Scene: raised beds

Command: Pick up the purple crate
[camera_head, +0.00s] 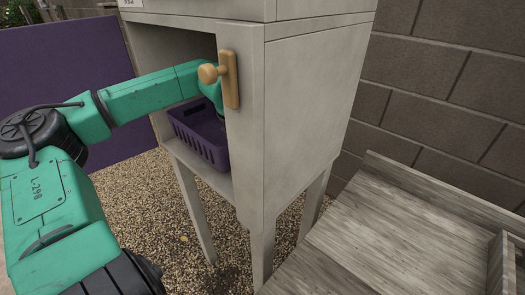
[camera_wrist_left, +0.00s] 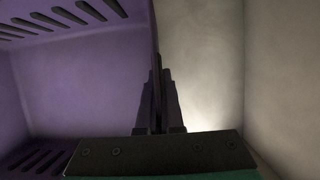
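The purple crate (camera_head: 205,148) is a slotted plastic basket inside the open compartment of a pale cabinet (camera_head: 305,125). It sits on the compartment floor, its right part hidden behind the cabinet's front edge. My left arm reaches into the compartment from the left, and its gripper is hidden there in the head view. In the left wrist view my left gripper (camera_wrist_left: 160,92) has its fingers close together at the edge of the crate's wall (camera_wrist_left: 75,85). The thin wall appears pinched between them. The crate's inside is left of the fingers and bare cabinet wall is right.
A wooden knob and latch (camera_head: 230,78) stick out at the cabinet's front edge, close to my left arm. A purple panel (camera_head: 60,70) stands behind the arm. A grey wooden bed or bench (camera_head: 400,230) is at right, before a block wall (camera_head: 450,80). Gravel (camera_head: 145,200) lies below.

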